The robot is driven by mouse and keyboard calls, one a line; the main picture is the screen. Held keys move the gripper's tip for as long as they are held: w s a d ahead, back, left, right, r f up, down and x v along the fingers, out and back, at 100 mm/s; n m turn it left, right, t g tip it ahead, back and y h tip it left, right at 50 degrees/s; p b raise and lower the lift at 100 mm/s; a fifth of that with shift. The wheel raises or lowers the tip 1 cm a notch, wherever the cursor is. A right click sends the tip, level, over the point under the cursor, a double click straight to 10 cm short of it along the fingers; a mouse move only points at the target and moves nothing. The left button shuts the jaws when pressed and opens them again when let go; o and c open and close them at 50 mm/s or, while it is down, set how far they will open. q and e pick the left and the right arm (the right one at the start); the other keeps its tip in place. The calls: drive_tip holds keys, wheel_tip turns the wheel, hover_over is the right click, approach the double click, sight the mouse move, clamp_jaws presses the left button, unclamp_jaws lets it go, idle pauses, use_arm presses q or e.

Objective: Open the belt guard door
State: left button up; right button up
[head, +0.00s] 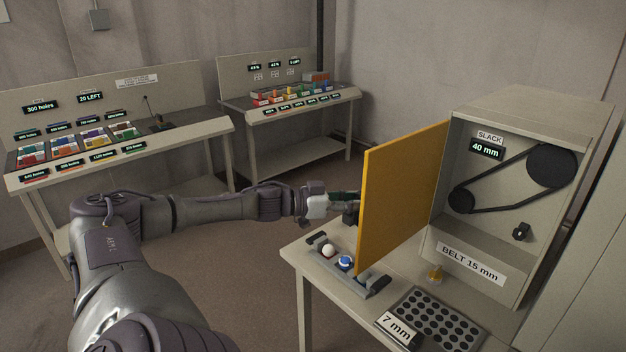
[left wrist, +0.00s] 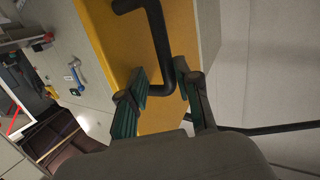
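The belt guard door (head: 403,195) is a yellow panel standing swung out from the grey guard box (head: 560,110), whose belt and pulleys are exposed. My left gripper (head: 346,205) is at the door's outer face, partly hidden behind the panel. In the left wrist view the door (left wrist: 115,40) carries a bent black handle (left wrist: 160,45). The fingers of my left gripper (left wrist: 162,80) stand apart on either side of the handle bar. A gap shows between the left finger and the bar; the right finger is close to it, contact unclear. My right gripper is not seen.
The bench (head: 305,262) holds a small tray with a white and a blue knob (head: 345,263), a holed black plate (head: 440,318) and a "7 mm" sign (head: 398,330) near the door. Two more benches with coloured parts stand behind. Open floor lies left of the bench.

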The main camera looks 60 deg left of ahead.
use_arm(q)
drive_tip(key=s+a+p, duration=0.2)
drive_tip(key=s+a, duration=0.3)
drive_tip(key=a, duration=0.6)
drive_tip(key=shift+s+r, duration=0.2)
drive_tip(key=shift+r, duration=0.15)
idle(0.5)
drive_tip(key=shift+p, duration=0.35)
idle(0.4)
